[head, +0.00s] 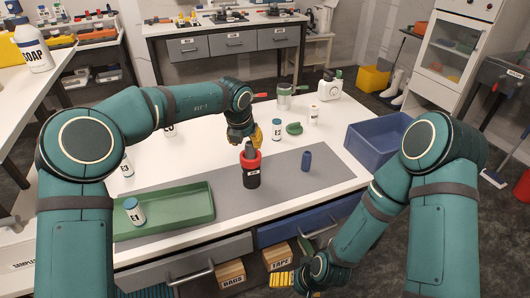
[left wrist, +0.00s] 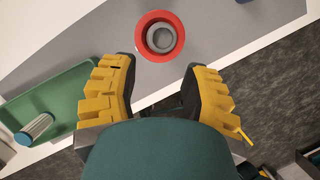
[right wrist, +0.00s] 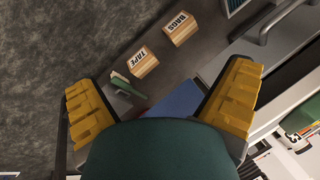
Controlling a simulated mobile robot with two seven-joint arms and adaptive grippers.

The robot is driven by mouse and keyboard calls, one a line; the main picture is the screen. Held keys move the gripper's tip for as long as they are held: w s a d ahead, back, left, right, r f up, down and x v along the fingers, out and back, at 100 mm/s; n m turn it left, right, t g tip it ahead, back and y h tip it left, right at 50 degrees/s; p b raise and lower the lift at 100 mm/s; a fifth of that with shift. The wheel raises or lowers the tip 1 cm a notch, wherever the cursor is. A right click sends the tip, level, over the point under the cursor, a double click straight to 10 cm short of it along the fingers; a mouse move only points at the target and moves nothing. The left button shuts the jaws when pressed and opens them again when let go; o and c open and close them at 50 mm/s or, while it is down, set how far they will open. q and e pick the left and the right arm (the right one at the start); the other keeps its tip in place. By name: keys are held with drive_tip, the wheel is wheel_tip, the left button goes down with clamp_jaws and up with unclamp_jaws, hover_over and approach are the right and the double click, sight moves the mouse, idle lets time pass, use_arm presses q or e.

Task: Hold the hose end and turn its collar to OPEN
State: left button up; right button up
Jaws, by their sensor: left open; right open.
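A black upright holder with a red ring (head: 251,160) stands on the grey mat, and a dark grey piece (head: 250,149), apparently the hose end, stands up in it. In the left wrist view the red ring (left wrist: 146,22) surrounds round grey parts (left wrist: 161,38), seen from above. No OPEN marking can be read. My left gripper (head: 253,137) is open, close above and behind the grey piece; its fingers (left wrist: 158,75) hold nothing. My right gripper (head: 281,279) is low in front of the bench drawers; its fingers (right wrist: 160,88) are open and empty.
A blue cylinder (head: 306,161) stands right of the holder. A blue bin (head: 366,154) is at the right edge. Boxes marked BAGS (right wrist: 180,27) and TAPE (right wrist: 143,62) sit near my right gripper.

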sight(251, 171)
drive_tip(key=w+d+r+m+t, duration=0.1)
drive_tip(key=w+d+r+t, duration=0.1)
drive_tip(key=w, duration=0.7)
drive_tip(key=w+d+r+m+t, duration=0.1)
drive_tip(key=w+r+t, duration=0.3)
drive_tip(key=w, duration=0.5)
drive_tip(key=w+d+r+t, duration=0.2)
drive_tip(key=w+r, duration=0.3)
drive_tip(key=w, duration=0.3)
drive_tip(key=shift+w+d+r+m+t, duration=0.15)
drive_tip(key=shift+w+d+m+t, duration=0.25)
drive_tip(key=shift+d, duration=0.25)
drive_tip(key=w+a+r+n+g+y, duration=0.2)
drive_tip(key=a+r+n+g+y, duration=0.45)
drive_tip(key=n, duration=0.95)
drive_tip(key=w+a+f, duration=0.2)
drive_tip(key=a, duration=0.1)
drive_tip(key=w+a+f+t, duration=0.1)
drive_tip(key=w+a+f, duration=0.1)
drive_tip(key=a, duration=0.1)
drive_tip(key=w+a+f+t+y, duration=0.1)
drive_tip(key=w+a+f, duration=0.1)
drive_tip(key=a, duration=0.2)
drive_tip(key=shift+w+f, duration=0.1)
drive_tip(key=shift+f, duration=0.1)
drive_tip(key=c, duration=1.4)
drive_tip(key=shift+o, duration=0.2)
